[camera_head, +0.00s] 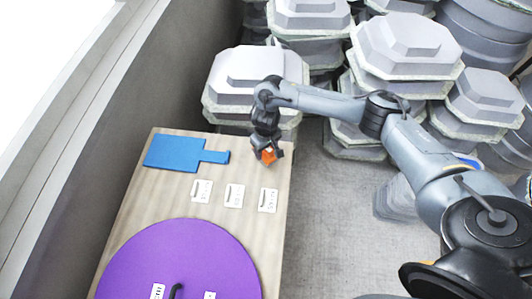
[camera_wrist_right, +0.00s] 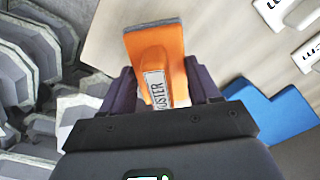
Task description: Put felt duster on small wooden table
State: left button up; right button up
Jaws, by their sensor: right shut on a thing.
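The felt duster (camera_head: 268,156) is an orange block. It also shows in the wrist view (camera_wrist_right: 153,48), with a white label reading "DUSTER" and a greyish strip along its far end. My right gripper (camera_head: 265,150) is shut on the duster, with a dark finger on each side of it in the wrist view (camera_wrist_right: 163,82). The small wooden table (camera_head: 150,205) has a pale wood-grain top. The gripper and duster are over its far right corner; I cannot tell whether the duster touches the top. My left gripper is not in view.
On the table are a blue paddle-shaped board (camera_head: 175,153), three white pieces with dark lettering (camera_head: 234,196) and a large purple disc (camera_head: 180,262). Stacked grey moulds (camera_head: 250,75) crowd behind and right. A grey wall (camera_head: 150,85) runs along the left.

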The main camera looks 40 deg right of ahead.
aim_at(266, 154)
notch_tip(266, 154, down, 3)
jog(key=shift+f, duration=0.2)
jog(key=shift+f, duration=0.1)
jog(key=o, duration=0.9)
jog(key=shift+f, duration=0.1)
jog(key=shift+o, duration=0.2)
